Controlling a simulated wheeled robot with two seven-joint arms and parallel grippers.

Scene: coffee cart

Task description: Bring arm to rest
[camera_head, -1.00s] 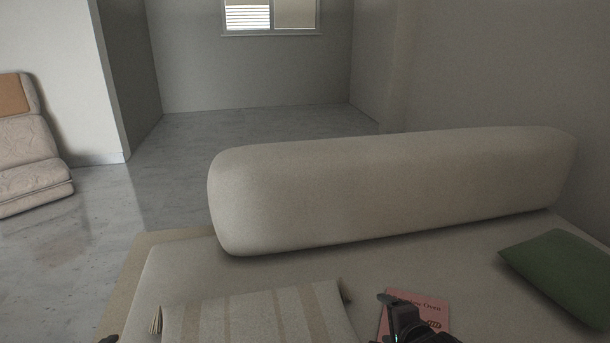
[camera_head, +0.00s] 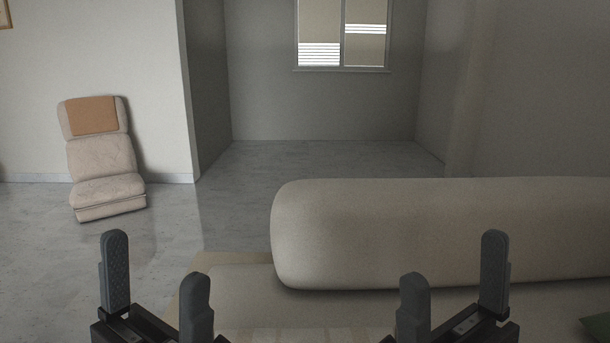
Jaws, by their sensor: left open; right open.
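My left gripper (camera_head: 155,285) is at the bottom left, its two dark grey padded fingers pointing up and spread apart with nothing between them. My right gripper (camera_head: 453,283) is at the bottom, right of the middle, also with its fingers apart and empty. Both show in front of the pale sofa seat and the floor and hold nothing. The arms behind the grippers are out of view.
A beige sofa (camera_head: 365,302) with a long rounded back bolster (camera_head: 430,230) lies ahead. A green cushion (camera_head: 598,325) shows at the right edge. A reclined floor chair (camera_head: 100,160) stands by the left wall. The grey floor (camera_head: 235,215) between is clear.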

